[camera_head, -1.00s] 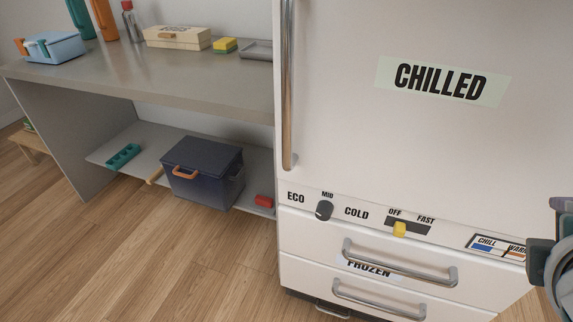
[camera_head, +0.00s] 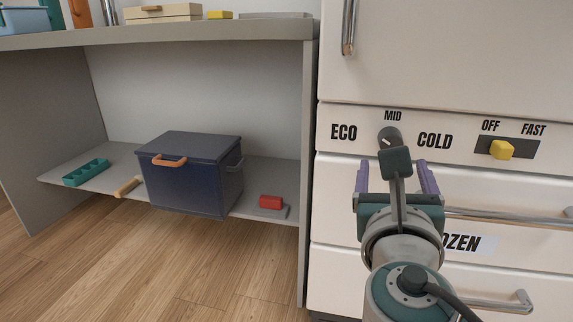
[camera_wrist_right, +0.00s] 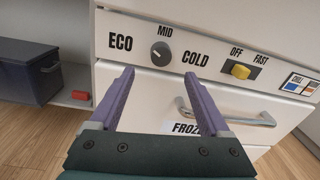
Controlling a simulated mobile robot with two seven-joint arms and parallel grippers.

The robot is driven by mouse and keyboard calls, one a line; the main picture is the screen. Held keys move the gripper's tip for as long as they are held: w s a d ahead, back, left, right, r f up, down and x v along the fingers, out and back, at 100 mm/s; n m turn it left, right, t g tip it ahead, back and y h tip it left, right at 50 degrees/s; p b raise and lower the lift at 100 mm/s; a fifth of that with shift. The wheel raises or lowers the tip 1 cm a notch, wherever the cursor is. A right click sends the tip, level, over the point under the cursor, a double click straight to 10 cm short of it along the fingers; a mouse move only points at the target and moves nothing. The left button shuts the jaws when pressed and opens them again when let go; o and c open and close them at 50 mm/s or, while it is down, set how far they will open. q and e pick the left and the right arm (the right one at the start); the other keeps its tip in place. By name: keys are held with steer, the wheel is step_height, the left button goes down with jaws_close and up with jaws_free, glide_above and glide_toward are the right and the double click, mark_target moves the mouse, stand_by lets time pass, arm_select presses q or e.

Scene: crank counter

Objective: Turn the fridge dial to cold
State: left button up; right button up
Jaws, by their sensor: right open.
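The fridge dial (camera_head: 389,134) is a dark grey round knob on the white control strip, under the word MID, with ECO to its left and COLD to its right. It also shows whole in the right wrist view (camera_wrist_right: 161,52), with a small pale mark on its face; its exact setting is hard to tell. My right gripper (camera_head: 395,175) is just below and in front of the dial. In the right wrist view its purple fingers (camera_wrist_right: 156,76) are spread wide and empty, with the dial ahead between and beyond the tips. My left gripper is out of view.
A yellow slider (camera_head: 501,149) sits under OFF and FAST, right of the dial. Metal drawer handles (camera_head: 510,217) stick out below. A shelf unit at left holds a dark blue box (camera_head: 188,172) and a red block (camera_head: 271,202). The wooden floor in front is clear.

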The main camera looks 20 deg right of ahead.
mark_target(391, 144)
steer(key=b+x, duration=0.3)
steer(key=x, duration=0.6)
steer(key=shift+f+b, duration=0.2)
steer(key=shift+b, duration=0.1)
steer(key=shift+w+d+r, duration=0.1)
steer(key=shift+w+d, duration=0.25)
steer(key=shift+w, duration=0.05)
jaws_close()
